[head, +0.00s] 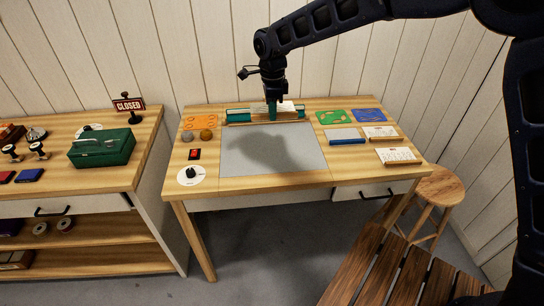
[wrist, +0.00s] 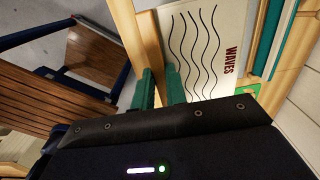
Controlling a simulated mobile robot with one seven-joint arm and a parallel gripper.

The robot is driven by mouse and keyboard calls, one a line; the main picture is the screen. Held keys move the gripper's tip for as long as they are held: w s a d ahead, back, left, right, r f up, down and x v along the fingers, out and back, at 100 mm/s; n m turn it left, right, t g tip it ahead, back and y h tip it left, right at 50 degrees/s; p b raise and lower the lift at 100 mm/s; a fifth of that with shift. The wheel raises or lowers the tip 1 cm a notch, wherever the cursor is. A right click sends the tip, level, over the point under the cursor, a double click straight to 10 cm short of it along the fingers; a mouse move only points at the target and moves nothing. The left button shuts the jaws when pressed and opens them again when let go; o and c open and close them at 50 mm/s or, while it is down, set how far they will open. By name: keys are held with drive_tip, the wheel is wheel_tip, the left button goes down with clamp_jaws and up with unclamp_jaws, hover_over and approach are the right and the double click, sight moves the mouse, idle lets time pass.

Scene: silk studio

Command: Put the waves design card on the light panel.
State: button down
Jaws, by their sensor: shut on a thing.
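The waves design card (wrist: 196,45) is white with black wavy lines and the word WAVES; it fills the top middle of the wrist view. In the head view my gripper (head: 272,108) is at the back of the table, at the rack (head: 240,118). A white card (head: 287,106) shows beside it there. Whether the card is clear of the rack I cannot tell. The light panel (head: 295,155) appears as the large flat grey area mid-table, bare, with my arm's shadow on it.
Orange (head: 200,122), green (head: 333,117) and blue (head: 369,115) pieces lie along the back. A stool (head: 438,190) and slatted wooden seat (head: 365,260) are near the right.

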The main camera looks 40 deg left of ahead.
sight(271, 164)
wheel_tip(271, 164, down, 20)
drive_tip(key=shift+s+a+r, duration=0.1)
idle(0.5)
drive_tip(key=shift+f, duration=0.25)
drive_tip(key=c, duration=1.4)
unclamp_jaws()
drive_tip(key=shift+c, duration=0.2)
wheel_tip(271, 164, up, 12)
drive_tip(key=shift+r, duration=0.2)
